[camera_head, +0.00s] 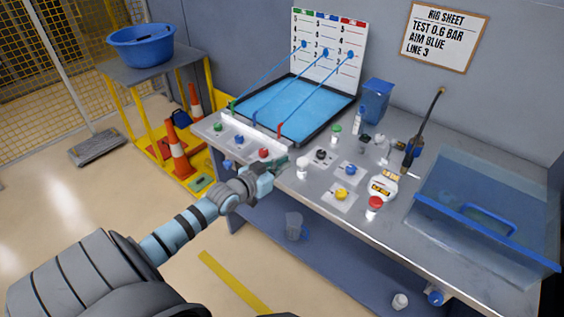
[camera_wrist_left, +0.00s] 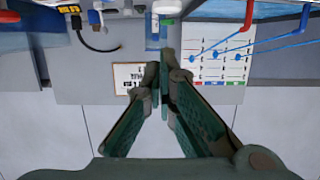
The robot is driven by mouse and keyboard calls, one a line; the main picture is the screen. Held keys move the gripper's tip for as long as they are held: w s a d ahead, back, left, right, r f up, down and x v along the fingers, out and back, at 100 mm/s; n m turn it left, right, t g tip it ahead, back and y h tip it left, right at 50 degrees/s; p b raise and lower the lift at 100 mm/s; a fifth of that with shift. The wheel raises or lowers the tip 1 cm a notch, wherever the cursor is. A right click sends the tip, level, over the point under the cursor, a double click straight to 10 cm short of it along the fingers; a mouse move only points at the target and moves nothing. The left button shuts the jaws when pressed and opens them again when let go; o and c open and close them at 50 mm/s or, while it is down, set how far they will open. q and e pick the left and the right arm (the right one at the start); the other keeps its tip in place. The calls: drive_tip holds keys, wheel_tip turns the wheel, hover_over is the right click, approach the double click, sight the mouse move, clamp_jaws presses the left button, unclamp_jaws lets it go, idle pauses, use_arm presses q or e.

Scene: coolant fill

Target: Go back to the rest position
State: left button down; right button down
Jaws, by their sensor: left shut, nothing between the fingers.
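My left arm reaches in from the lower left. My right gripper is in neither view.
A blue tray (camera_head: 328,127) with a numbered board (camera_head: 340,48) stands at the back. A clear blue-edged box (camera_head: 452,208) is at right. Orange cones (camera_head: 178,150) stand left; floor at lower left is clear.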

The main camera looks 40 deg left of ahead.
use_arm(q)
drive_tip(key=shift+w+a+f, duration=0.1)
drive_tip(key=shift+a+f, duration=0.05)
drive_tip(key=shift+a, duration=0.05)
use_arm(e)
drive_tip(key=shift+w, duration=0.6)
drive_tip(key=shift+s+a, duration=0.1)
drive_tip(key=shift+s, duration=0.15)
